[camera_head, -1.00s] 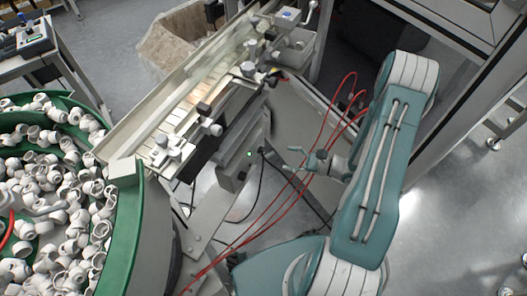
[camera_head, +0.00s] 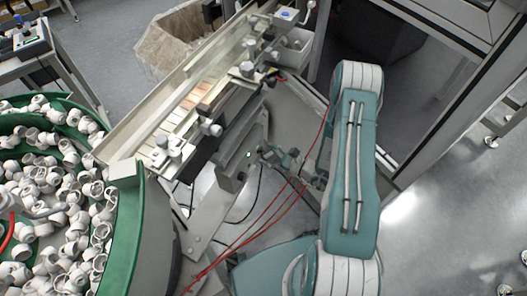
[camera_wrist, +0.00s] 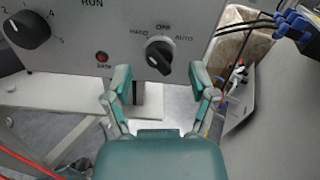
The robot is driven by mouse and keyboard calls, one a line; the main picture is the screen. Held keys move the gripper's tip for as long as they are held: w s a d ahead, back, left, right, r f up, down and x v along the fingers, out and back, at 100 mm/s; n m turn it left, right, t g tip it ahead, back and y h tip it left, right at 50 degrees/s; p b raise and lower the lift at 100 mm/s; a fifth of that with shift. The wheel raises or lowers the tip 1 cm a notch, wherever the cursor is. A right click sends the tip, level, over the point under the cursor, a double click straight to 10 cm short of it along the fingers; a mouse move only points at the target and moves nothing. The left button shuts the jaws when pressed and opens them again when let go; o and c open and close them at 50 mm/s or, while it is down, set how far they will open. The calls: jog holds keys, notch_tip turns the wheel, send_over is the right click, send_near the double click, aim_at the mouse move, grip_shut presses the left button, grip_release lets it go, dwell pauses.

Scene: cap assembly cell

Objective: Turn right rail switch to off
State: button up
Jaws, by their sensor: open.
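A black rotary switch (camera_wrist: 159,54) shows in the wrist view on a grey control panel (camera_wrist: 125,35), under the labels HAND, OFF and AUTO. Its grip looks slanted; which label it is set to is not clear. My gripper (camera_wrist: 161,80) is open, its fingers apart just below the switch, one to each side, with nothing between them. Whether they touch the panel I cannot tell. The switch cannot be made out there.
Left on the panel is a numbered black dial (camera_wrist: 28,29), and a red button (camera_wrist: 102,57) lies between. Red hoses (camera_head: 262,228) hang near my arm. The rail (camera_head: 175,115) runs above the box. A green bowl (camera_head: 125,215) of white fittings stands left.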

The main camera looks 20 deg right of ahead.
jog(key=shift+x, duration=0.85)
grip_shut()
jog(key=shift+m, duration=0.3)
jog(key=m, duration=0.4)
jog(key=shift+m, duration=2)
